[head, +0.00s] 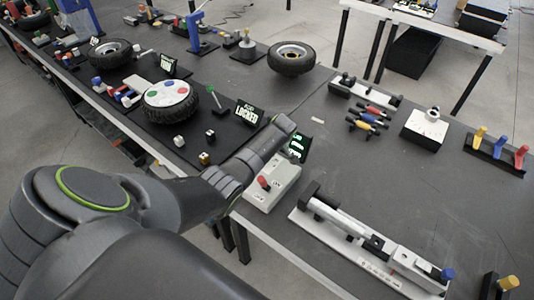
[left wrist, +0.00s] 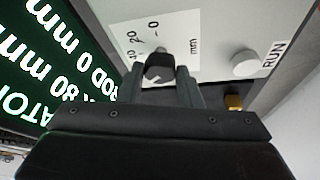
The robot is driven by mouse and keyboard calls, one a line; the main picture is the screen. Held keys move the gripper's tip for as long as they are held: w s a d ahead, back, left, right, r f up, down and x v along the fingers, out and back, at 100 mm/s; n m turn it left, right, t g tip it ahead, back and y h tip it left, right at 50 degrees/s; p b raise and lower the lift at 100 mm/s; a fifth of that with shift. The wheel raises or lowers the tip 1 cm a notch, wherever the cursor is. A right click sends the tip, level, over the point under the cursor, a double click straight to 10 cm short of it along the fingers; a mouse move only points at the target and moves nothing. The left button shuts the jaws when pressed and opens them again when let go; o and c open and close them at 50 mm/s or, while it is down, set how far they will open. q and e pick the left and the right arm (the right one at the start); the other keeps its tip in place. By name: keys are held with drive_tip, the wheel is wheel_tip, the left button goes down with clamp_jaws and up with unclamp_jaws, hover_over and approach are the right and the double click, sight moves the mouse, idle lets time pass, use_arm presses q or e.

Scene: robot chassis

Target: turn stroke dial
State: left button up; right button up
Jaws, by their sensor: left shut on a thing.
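The stroke dial is a small dark knob (left wrist: 158,66) on a light panel (left wrist: 210,25), in front of a white scale label with numbers and "mm". My left gripper (left wrist: 165,80) is at the dial in the left wrist view, its fingers on either side and shut on it. The arm hides my fingers and the dial there. My right gripper is not in view.
A white round button (left wrist: 245,63) marked RUN is right of the dial. A long actuator rig (head: 370,240) lies right of the box. A wheel (head: 292,58) lies farther back.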

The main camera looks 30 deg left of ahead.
use_arm(q)
drive_tip(key=n+g+b, duration=0.1)
drive_tip(key=n, duration=0.1)
drive_tip(key=shift+w+f+n, duration=0.1)
drive_tip(key=shift+w+n, duration=0.05)
drive_tip(key=shift+n, duration=0.25)
drive_tip(key=n+g+b, duration=0.1)
drive_tip(key=n+b, duration=0.1)
drive_tip(key=shift+w+n, duration=0.1)
drive_tip(key=shift+n, duration=0.3)
drive_tip(key=n+g+b, duration=0.1)
drive_tip(key=n+b, duration=0.1)
drive_tip(key=n, duration=0.1)
drive_tip(key=shift+n+g+b, duration=0.6)
drive_tip(key=shift+n+b, duration=0.3)
drive_tip(key=shift+n, duration=0.3)
drive_tip(key=shift+h, duration=0.3)
drive_tip(key=o, duration=1)
